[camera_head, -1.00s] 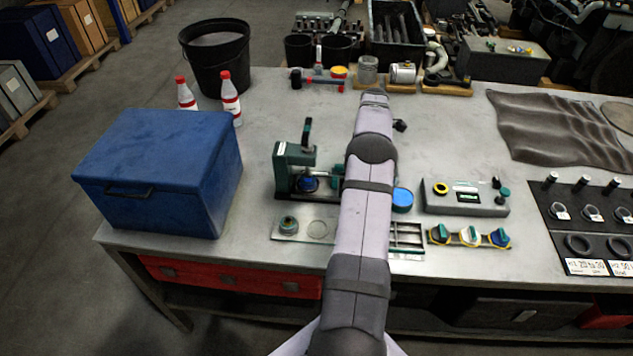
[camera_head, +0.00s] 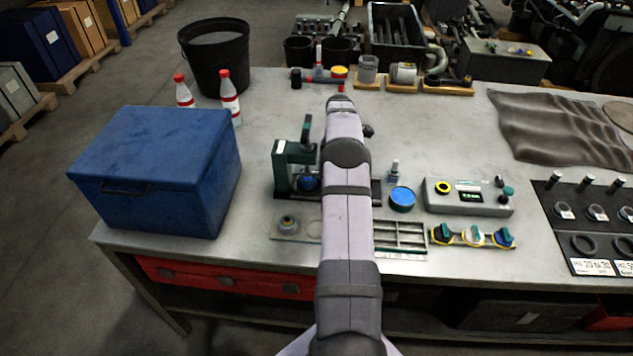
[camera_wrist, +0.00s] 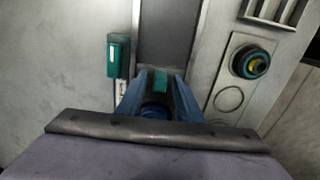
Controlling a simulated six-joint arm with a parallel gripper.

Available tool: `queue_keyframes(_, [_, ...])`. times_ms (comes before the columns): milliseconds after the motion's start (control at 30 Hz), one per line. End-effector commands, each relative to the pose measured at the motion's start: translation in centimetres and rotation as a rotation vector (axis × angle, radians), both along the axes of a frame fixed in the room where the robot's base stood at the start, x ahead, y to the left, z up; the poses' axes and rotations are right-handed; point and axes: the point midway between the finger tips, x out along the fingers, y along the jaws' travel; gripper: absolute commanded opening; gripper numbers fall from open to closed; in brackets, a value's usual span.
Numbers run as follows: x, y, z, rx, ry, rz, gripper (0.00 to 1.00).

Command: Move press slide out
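The green press (camera_head: 285,165) stands upright near the middle of the bench in the head view. A round blue piece (camera_head: 309,182) sits low at its base. A dark flat slide strip (camera_wrist: 167,35) runs away from the gripper in the wrist view. My gripper (camera_wrist: 160,78) is over this strip, with its two blue-grey fingers apart. A round blue part (camera_wrist: 155,110) shows between them, lower in the picture. I cannot tell whether the fingers touch anything. In the head view my own arm hides the gripper and the right part of the press base.
A blue can (camera_head: 402,199), a control box (camera_head: 468,197) and coloured knobs (camera_head: 472,237) are to the right. A blue case (camera_head: 155,172) stands left.

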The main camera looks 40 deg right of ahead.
Motion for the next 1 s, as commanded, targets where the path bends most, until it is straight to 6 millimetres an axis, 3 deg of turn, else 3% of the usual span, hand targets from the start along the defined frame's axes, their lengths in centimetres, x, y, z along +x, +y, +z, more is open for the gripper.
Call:
queue_keyframes(233, [0.0,0.0,0.0,0.000,0.000,0.000,0.33])
queue_keyframes(367, [0.0,0.0,0.0,0.000,0.000,0.000,0.02])
queue_keyframes(400, [0.0,0.0,0.0,0.000,0.000,0.000,0.00])
queue_keyframes(1000, [-1.5,-1.5,0.0,-0.001,0.001,-0.002,0.00])
